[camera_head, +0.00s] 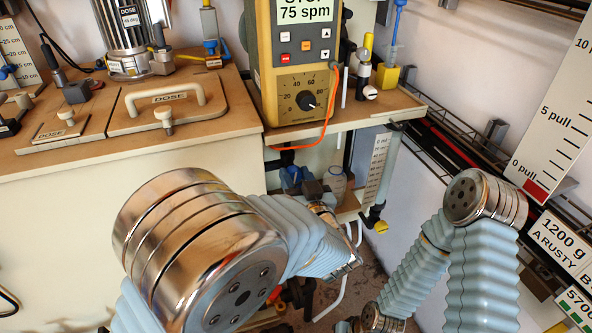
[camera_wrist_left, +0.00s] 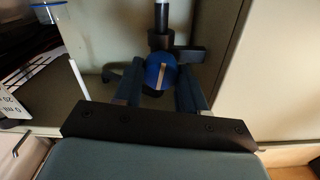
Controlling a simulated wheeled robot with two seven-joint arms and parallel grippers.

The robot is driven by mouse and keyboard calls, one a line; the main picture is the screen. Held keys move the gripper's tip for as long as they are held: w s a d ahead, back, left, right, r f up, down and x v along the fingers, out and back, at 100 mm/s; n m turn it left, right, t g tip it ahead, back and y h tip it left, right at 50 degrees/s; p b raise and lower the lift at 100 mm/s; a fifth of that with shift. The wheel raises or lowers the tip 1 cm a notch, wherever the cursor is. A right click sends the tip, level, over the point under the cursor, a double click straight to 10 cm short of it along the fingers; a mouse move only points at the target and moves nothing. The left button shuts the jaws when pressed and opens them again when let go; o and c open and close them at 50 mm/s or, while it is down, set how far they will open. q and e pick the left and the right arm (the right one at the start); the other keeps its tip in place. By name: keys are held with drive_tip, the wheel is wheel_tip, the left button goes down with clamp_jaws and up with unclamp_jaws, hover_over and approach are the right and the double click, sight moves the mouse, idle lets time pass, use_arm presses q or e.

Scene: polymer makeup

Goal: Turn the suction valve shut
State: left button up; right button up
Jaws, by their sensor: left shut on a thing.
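The suction valve, as I read it, is a round blue body with a pale stripe across its face (camera_wrist_left: 160,72), under a dark vertical pipe in the left wrist view. A dark grey block sticks out to its right. My left gripper (camera_wrist_left: 161,91) has one finger on each side of the blue body and is shut on it. In the head view the blue valve (camera_head: 292,177) shows below the pump shelf, partly hidden behind my left arm. My left fingers cannot be made out clearly there. My right arm shows at the right, but its gripper is not visible.
The yellow pump unit (camera_head: 300,60) with its dial stands on the shelf above the valve. A clear bottle (camera_head: 337,183) stands close to the valve's right. The wooden-topped cabinet (camera_head: 220,122) is at the left. A white scale board (camera_head: 378,165) hangs under the shelf.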

use_arm(q)
drive_tip(key=m+p, duration=0.2)
drive_tip(key=p, duration=0.1)
drive_tip(key=shift+r+m, duration=0.2)
drive_tip(key=shift+m, duration=0.2)
drive_tip(key=m, duration=0.1)
drive_tip(key=m+p, duration=0.1)
drive_tip(key=shift+d+f+m, duration=0.1)
drive_tip(key=shift+f+m, duration=0.1)
drive_tip(key=shift+m, duration=0.2)
drive_tip(key=m, duration=0.5)
drive_tip(key=shift+f, duration=0.15)
drive_tip(key=m, duration=0.5)
drive_tip(key=shift+d+f, duration=0.1)
drive_tip(key=shift+m, duration=0.4)
drive_tip(key=o, duration=1)
drive_tip(key=shift+o, duration=0.2)
drive_tip(key=v, duration=1.3)
drive_tip(key=shift+s, duration=0.35)
